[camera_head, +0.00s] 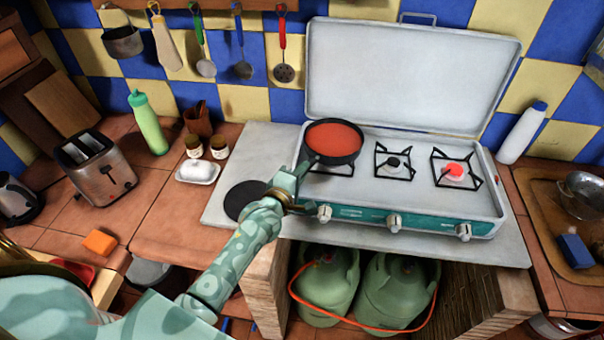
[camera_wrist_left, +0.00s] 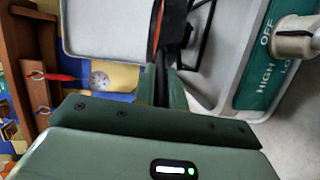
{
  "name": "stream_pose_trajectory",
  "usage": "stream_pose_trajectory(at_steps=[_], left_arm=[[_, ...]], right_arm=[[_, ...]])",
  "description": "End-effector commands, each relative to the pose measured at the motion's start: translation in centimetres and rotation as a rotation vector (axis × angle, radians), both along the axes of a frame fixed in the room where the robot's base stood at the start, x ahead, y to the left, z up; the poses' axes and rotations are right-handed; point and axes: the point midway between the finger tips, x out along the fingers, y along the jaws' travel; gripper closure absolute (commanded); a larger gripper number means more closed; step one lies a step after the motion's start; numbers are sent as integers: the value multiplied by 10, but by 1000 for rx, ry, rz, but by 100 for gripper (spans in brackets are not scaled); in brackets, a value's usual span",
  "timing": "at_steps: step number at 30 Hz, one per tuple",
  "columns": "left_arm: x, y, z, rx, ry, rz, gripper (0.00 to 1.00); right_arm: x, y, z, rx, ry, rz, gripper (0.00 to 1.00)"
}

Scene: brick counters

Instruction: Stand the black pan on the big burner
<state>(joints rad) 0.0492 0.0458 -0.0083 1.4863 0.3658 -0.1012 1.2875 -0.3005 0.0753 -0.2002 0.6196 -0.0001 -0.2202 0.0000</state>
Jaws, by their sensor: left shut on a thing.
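The black pan (camera_head: 350,158), with a red-orange inside (camera_head: 333,140), is over the left burner of the camping stove (camera_head: 342,196). Part of that burner's black grate (camera_head: 318,170) shows below the pan; its burner head is hidden. I cannot tell whether the pan rests on the grate or hangs just above it. My left gripper (camera_head: 297,180) is shut on the pan's handle at the stove's front left. In the left wrist view the dark handle (camera_wrist_left: 162,82) runs between the fingers (camera_wrist_left: 163,98) to the pan's edge (camera_wrist_left: 172,28). My right gripper is not in view.
The middle burner (camera_head: 393,163) and the right burner (camera_head: 454,171), with a red-pink cap, are bare. The stove's lid (camera_head: 400,75) stands open behind. A black disc (camera_head: 244,200) lies on the slab at left.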

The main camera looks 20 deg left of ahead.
Motion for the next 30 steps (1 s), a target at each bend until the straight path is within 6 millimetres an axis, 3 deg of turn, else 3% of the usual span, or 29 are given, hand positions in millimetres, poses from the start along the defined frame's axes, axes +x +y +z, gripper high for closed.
stream_pose_trajectory(at_steps=[6, 7, 9, 20, 30], left_arm=[[1, 0, -4, -2, -7, 0, 100], [0, -1, -6, 0, 0, -1, 79], [0, -1, -6, 0, 0, -1, 66], [0, 0, 3, 0, -1, 0, 66], [-76, 2, 11, 1, 3, -1, 66]], right_arm=[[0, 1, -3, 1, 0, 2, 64], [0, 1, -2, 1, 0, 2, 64], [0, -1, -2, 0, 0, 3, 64], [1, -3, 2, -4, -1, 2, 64], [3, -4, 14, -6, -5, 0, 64]])
